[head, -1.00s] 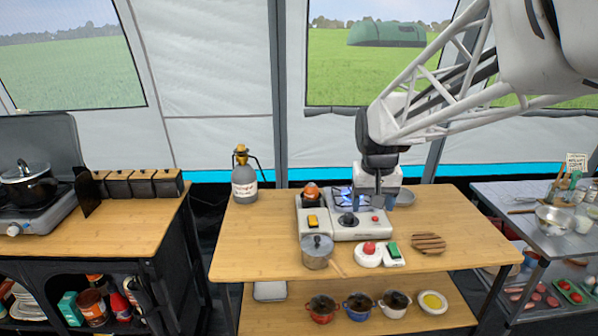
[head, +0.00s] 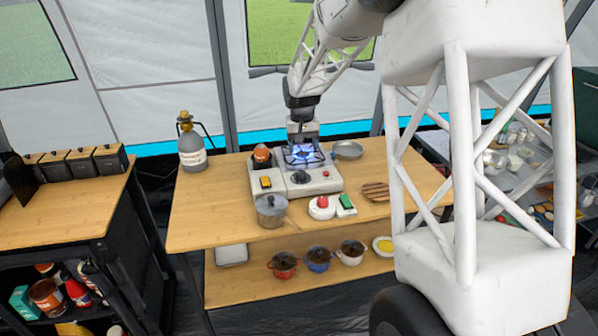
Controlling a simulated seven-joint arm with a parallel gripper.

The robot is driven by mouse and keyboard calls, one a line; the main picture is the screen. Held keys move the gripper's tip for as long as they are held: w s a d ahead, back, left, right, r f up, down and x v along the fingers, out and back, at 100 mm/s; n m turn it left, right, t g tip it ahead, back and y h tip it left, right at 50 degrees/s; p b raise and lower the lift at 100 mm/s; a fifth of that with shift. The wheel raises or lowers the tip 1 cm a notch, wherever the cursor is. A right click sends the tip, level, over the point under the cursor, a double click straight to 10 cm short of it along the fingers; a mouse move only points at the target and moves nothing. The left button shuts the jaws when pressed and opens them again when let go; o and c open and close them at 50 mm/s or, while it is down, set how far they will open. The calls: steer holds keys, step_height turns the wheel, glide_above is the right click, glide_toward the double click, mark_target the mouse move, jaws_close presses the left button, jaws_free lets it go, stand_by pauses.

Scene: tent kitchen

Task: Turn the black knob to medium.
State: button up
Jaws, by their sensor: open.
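The black knob (head: 300,177) is on the front of the white stove (head: 325,185), below a burner with a blue flame (head: 301,154). The knob is small in the head view, so its exact setting cannot be read. My gripper (head: 303,142) is open and points down at the back of the burner, behind the knob and apart from it. Its fingers are small and partly merge with the burner behind the flame. Nothing visible is held.
A grey pan (head: 347,149) and a striped wooden trivet (head: 375,191) are to the right. A gas bottle (head: 191,146) stands at the left back.

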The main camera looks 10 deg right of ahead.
glide_above(300, 172)
step_height(300, 172, down, 9)
steer(key=shift+a+f, duration=0.1)
steer(key=shift+a, duration=0.05)
steer(key=shift+f, duration=0.1)
steer(key=shift+d+f, duration=0.2)
steer(key=shift+f, duration=3.55)
steer(key=shift+c, duration=0.2)
steer(key=c, duration=0.9)
